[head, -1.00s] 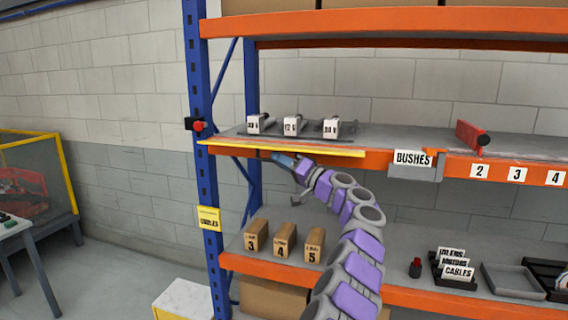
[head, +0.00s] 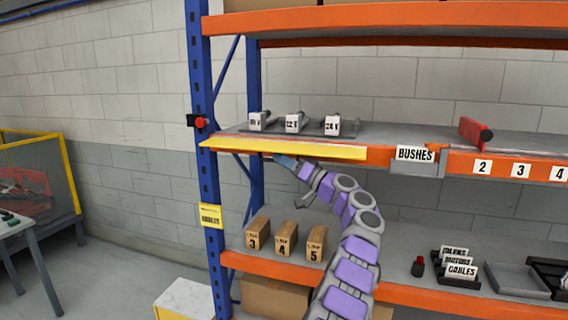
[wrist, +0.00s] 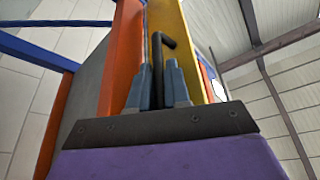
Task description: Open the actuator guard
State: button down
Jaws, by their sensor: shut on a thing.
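The actuator guard (head: 310,150) is a long yellow panel along the front edge of the upper shelf. Its broad face shows, tilted out from the edge. Behind it stand three white-labelled actuators (head: 295,123). In the wrist view the yellow guard (wrist: 174,25) rises ahead, with a black bent handle (wrist: 158,50) on it. My gripper (wrist: 159,85) is shut on this handle, its blue-grey fingers on either side. In the head view my gripper (head: 284,161) is just under the guard's lower edge, its tips partly hidden.
A blue upright (head: 203,170) with a red button (head: 200,122) stands left of the guard. Numbered boxes (head: 287,238) sit on the lower shelf under my arm. A BUSHES bin (head: 414,158) hangs right of the guard.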

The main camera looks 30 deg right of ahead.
jog(key=shift+f, duration=0.1)
jog(key=c, duration=1.5)
grip_release()
jog(key=shift+c, duration=0.2)
jog(key=shift+o, duration=0.5)
jog(key=shift+a, duration=0.15)
jog(key=shift+s+d, duration=0.3)
jog(key=shift+s, duration=0.1)
jog(key=b+v, duration=0.1)
jog(key=v, duration=1.5)
jog(key=shift+f, duration=0.3)
jog(key=shift+s, duration=0.1)
